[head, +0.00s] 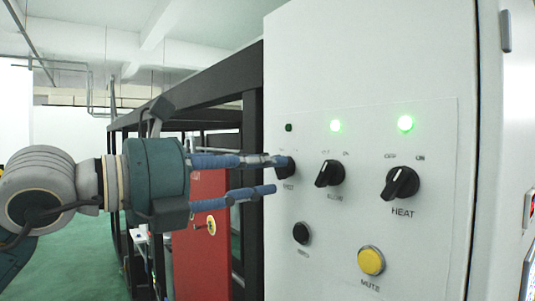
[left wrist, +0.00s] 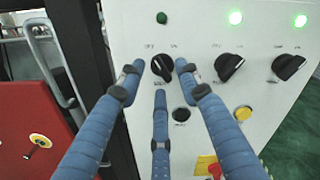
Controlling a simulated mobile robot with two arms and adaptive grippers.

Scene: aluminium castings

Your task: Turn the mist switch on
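The mist switch is the leftmost black knob (head: 291,172) on the pale control panel (head: 440,130), partly hidden behind a finger in the head view. In the left wrist view the mist switch (left wrist: 161,66) shows whole, its grip slanting up to the left, towards OFF. The lamp (head: 289,127) above it is dark. My left gripper (head: 279,175) is open at the panel. In the left wrist view two blue fingertips stand on either side of the knob and a third is below it. I cannot tell whether they touch it. My right gripper is in neither view.
The middle knob (head: 330,173) and the HEAT knob (head: 402,184) slant towards ON under lit green lamps. A black button (head: 301,233) and a yellow MUTE button (head: 371,261) sit below. A black frame (head: 251,150) and red panel (head: 203,255) stand left of the cabinet.

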